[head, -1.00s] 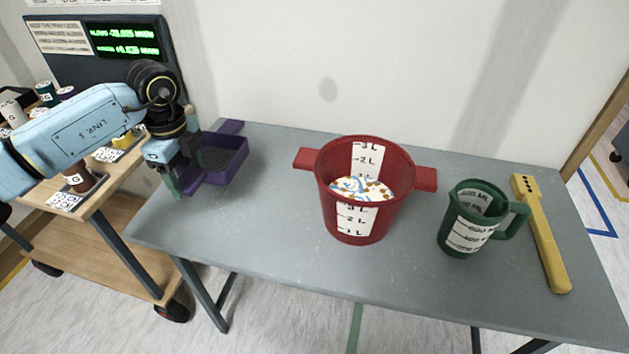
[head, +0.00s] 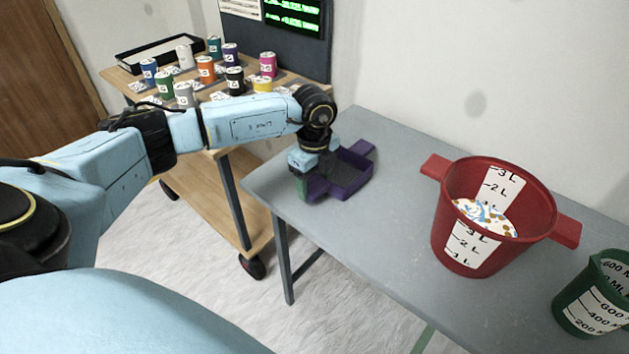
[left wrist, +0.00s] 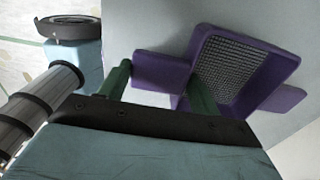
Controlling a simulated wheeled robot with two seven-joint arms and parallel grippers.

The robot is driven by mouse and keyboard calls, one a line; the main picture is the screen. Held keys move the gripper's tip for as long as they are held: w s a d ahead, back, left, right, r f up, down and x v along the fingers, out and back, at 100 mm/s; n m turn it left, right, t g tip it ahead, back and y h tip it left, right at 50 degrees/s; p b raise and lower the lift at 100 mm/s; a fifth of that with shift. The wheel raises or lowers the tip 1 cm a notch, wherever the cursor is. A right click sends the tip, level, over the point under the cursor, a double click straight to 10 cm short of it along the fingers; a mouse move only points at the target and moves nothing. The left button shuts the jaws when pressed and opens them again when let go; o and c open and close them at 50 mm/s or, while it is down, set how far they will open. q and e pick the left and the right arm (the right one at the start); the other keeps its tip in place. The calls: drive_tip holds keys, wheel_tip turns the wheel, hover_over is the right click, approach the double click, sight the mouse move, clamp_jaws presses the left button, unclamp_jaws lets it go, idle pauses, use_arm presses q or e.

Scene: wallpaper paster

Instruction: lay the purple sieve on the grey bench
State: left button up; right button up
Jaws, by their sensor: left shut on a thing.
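The purple sieve (head: 352,178) is a shallow purple tray with a dark mesh floor and handle tabs. It is at the left end of the grey bench (head: 390,240), level or nearly so; I cannot tell whether its underside touches the top. My left gripper (head: 315,183) is shut on its near handle. In the left wrist view the green fingers (left wrist: 160,75) stand on either side of that handle, and the sieve's mesh (left wrist: 232,68) shows to the right. My right gripper is not in view.
A red bucket (head: 470,248) with patterned contents stands to the right on the bench, and a green measuring jug (head: 590,300) beyond it. A wooden cart (head: 205,180) with several cans stands left of the bench. The bench between sieve and bucket is clear.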

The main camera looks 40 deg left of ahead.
use_arm(q)
drive_tip(key=shift+f, duration=0.1)
drive_tip(key=o, duration=1.1)
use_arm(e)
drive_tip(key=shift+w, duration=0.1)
use_arm(q)
drive_tip(key=shift+r, duration=0.3)
wheel_tip(320, 180, up, 12)
drive_tip(key=shift+f+p, duration=0.1)
drive_tip(key=shift+p, duration=0.95)
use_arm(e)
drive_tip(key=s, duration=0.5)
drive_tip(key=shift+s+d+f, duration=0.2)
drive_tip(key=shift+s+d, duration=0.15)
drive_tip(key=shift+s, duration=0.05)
